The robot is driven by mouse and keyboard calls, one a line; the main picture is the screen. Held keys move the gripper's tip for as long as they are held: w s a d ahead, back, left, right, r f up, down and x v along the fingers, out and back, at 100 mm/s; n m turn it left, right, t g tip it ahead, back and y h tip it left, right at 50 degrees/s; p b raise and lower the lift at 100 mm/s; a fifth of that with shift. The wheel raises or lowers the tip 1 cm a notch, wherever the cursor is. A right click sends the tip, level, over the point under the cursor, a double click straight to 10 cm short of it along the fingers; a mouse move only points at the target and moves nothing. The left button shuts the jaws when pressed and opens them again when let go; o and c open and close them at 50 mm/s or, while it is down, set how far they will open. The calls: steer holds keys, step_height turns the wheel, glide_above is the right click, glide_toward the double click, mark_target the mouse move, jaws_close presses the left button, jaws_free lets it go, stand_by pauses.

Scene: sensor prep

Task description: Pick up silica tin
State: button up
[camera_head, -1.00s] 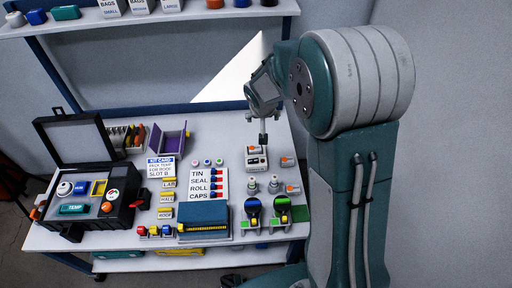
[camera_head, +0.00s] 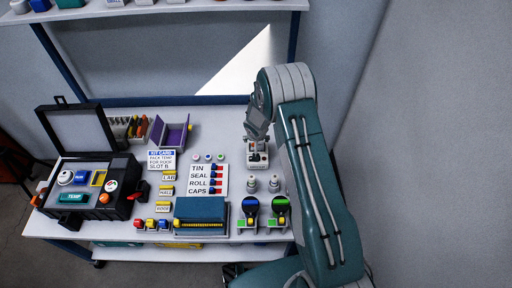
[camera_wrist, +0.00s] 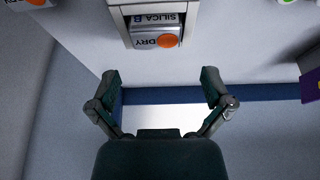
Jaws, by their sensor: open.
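In the wrist view a silver silica tin (camera_wrist: 153,37) with an orange dot and the word DRY sits at the mouth of a pale holder (camera_wrist: 119,14) labelled SILICA B. The label reads upside down. My gripper (camera_wrist: 160,82) is open and empty, its fingers spread apart; the tin lies beyond the fingertips, roughly centred between them. In the head view my gripper (camera_head: 258,142) hangs over the holder (camera_head: 258,163) on the right part of the bench and hides the tin there. Another silver tin (camera_wrist: 28,3) is cut off at the wrist view's top left corner.
Two small bottles (camera_head: 274,184) and round-headed devices (camera_head: 250,206) stand in front. An open black case (camera_head: 121,200) is at left.

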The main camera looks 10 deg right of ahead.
steer(key=shift+w+d+f, duration=0.15)
steer(key=shift+d+f, duration=0.15)
steer(key=shift+f, duration=0.3)
steer(key=x, duration=0.4)
steer(key=shift+f, duration=0.25)
steer(key=shift+a+f, duration=0.1)
steer(key=shift+f, duration=0.15)
steer(key=shift+r, duration=0.1)
steer(key=c, duration=0.9)
